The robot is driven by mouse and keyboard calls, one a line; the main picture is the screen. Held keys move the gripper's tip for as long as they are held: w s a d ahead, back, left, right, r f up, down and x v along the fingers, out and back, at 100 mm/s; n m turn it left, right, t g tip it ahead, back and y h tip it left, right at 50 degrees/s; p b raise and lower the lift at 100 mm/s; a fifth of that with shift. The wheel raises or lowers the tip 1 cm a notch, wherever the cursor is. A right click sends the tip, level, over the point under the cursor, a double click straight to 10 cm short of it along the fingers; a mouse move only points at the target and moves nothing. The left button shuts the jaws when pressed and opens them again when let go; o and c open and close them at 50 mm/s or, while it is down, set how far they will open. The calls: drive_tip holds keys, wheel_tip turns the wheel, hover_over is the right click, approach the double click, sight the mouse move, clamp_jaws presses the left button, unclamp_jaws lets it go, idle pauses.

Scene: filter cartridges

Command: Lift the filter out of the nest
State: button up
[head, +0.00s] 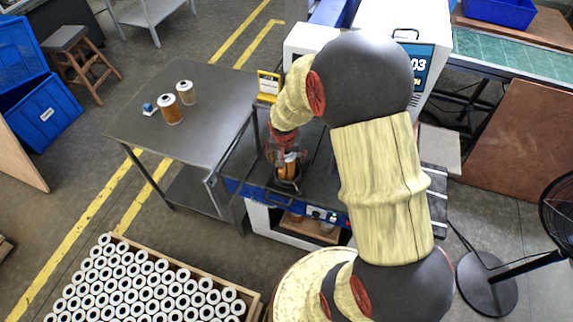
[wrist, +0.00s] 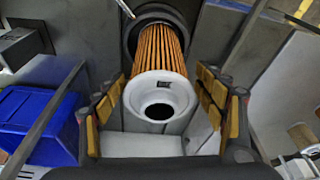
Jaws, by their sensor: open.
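The filter (wrist: 160,75) is an orange pleated cartridge with a white end cap that has a dark round hole. It sits in the dark round nest (wrist: 132,38), its far end inside the ring. In the head view the filter (head: 288,165) shows only partly, below my gripper (head: 284,150). In the wrist view my gripper (wrist: 160,108) is open, with one padded finger on each side of the filter. A gap shows between the pads and the filter on both sides. The nest (head: 287,182) in the head view is partly hidden by my gripper.
A crate (head: 252,300) of many white-capped filters stands at lower left. A yellow-framed sign (head: 268,83) stands near my wrist. A fan (head: 490,285) stands at right.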

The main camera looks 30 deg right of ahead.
drive_tip(key=shift+c, duration=0.8)
drive_tip(key=c, duration=1.4)
drive_tip(key=shift+o, duration=0.2)
drive_tip(key=shift+r, duration=0.1)
